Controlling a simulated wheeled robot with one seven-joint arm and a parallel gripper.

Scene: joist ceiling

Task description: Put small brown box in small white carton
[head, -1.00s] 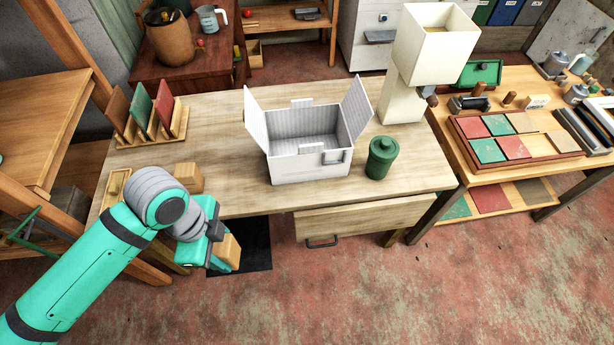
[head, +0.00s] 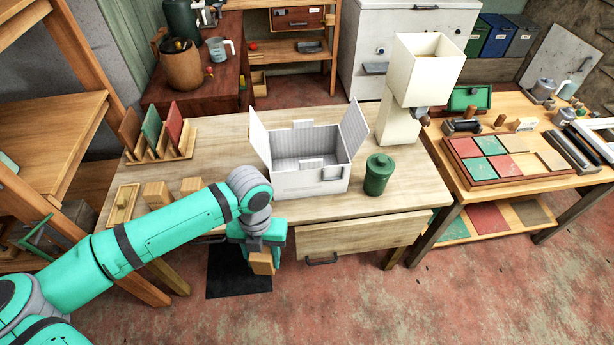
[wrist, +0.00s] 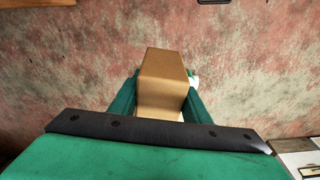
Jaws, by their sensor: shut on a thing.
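The small brown box (head: 262,262) is held between the fingers of my gripper (head: 264,246), in front of the table's front edge and over the floor. In the wrist view the brown box (wrist: 164,75) sits between the two green fingers of my gripper (wrist: 164,98). The small white carton (head: 310,182) stands upright on the wooden table with its top open and its side flaps spread up and outward. My gripper is in front of the carton and to its left, apart from it. The carton's floor is partly hidden by its front wall.
A green lidded jar (head: 377,175) stands just right of the carton, with a cream machine (head: 410,90) behind it. Two brown blocks (head: 156,194) and a small wooden tray (head: 122,205) are at the table's left, near a rack of panels (head: 160,148). A drawer (head: 362,236) sits under the tabletop.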

